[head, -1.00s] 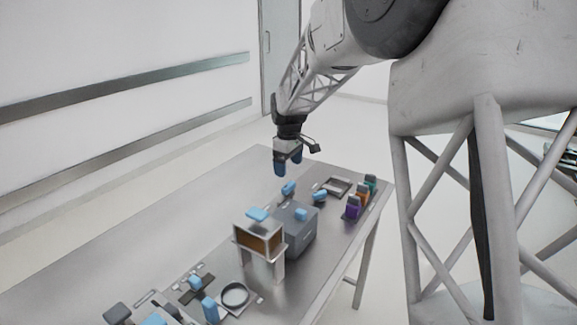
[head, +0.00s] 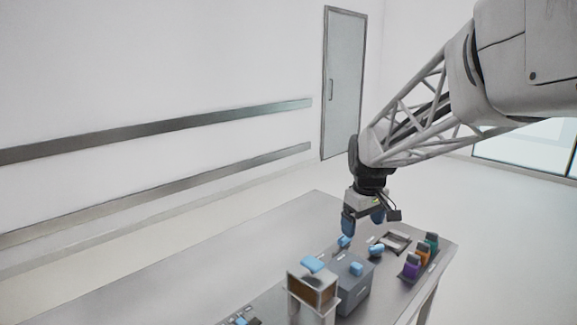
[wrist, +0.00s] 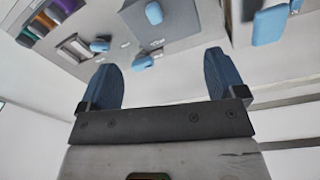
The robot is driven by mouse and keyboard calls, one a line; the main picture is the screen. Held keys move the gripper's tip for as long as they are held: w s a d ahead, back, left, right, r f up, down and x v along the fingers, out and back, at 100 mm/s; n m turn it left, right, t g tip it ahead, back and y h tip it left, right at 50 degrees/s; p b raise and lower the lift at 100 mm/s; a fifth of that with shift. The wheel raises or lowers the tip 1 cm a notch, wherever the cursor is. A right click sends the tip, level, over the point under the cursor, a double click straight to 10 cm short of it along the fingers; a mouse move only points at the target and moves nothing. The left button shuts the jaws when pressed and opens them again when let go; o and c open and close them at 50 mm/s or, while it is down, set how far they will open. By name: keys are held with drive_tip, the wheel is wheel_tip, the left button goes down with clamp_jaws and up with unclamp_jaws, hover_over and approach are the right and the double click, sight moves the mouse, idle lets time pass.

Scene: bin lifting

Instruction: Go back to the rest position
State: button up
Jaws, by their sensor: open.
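My gripper (head: 363,222) hangs above the far part of the metal table (head: 235,262), with its blue fingers pointing down. In the wrist view my gripper (wrist: 163,80) has its two blue fingers spread wide with nothing between them. It is open and empty. A grey bin (head: 352,290) with a blue handle on it stands on the table below and in front of the gripper. The bin also shows at the top of the wrist view (wrist: 180,22).
A stand with a brown front (head: 308,291) and a blue-handled top is beside the bin. Purple (head: 411,268), orange (head: 422,254) and green (head: 432,241) containers stand at the right edge near a grey tray (head: 396,241). The table's left side is clear.

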drive_tip(key=s+f+m+t, duration=0.1)
drive_tip(key=s+m, duration=0.5)
drive_tip(key=s, duration=2.5)
drive_tip(key=shift+f+t, duration=0.3)
drive_tip(key=shift+f, duration=0.2)
drive_tip(key=shift+s+d, duration=0.1)
